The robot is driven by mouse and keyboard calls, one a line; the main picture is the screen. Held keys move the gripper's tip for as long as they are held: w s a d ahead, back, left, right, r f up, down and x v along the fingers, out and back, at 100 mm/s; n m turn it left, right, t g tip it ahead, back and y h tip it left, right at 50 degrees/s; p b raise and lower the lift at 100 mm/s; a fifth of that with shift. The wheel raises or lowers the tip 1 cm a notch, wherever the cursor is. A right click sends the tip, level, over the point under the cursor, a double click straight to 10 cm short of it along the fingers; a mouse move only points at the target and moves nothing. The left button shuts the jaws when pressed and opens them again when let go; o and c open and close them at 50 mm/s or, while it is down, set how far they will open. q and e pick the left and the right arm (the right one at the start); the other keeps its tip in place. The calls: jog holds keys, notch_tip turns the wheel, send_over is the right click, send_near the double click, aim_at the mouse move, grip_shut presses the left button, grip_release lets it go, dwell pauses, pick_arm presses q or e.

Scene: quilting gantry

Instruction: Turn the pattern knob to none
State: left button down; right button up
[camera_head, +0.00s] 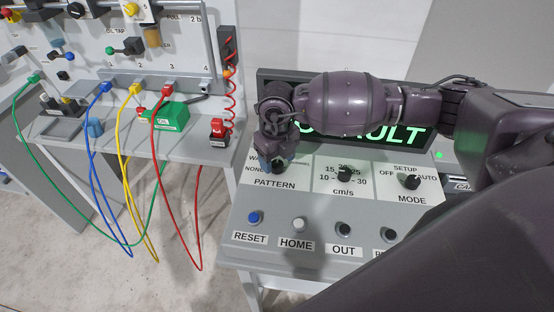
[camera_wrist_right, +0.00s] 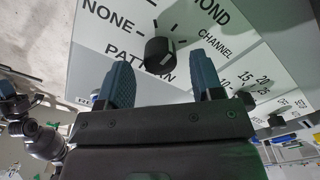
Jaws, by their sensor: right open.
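The pattern knob (camera_wrist_right: 160,55) is a small black knob on the pale control panel, ringed by tick marks. In the right wrist view the word NONE is to its left, CHANNEL is to its right and PATTERN is below. I cannot clearly tell which label the knob points at. My right gripper (camera_wrist_right: 162,75) is open, its two blue fingertips apart on either side of the knob, with no clear contact. In the head view the right gripper (camera_head: 272,162) is over the PATTERN label area and hides the knob.
A speed knob (camera_head: 345,173) and a mode knob (camera_head: 411,181) are to the right. Below are a blue RESET button (camera_head: 255,217), a white HOME button (camera_head: 299,224) and an OUT button (camera_head: 343,229). A display (camera_head: 420,134) with green letters stands behind, partly covered by my arm.

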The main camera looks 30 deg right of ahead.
jog(key=shift+f, duration=0.7)
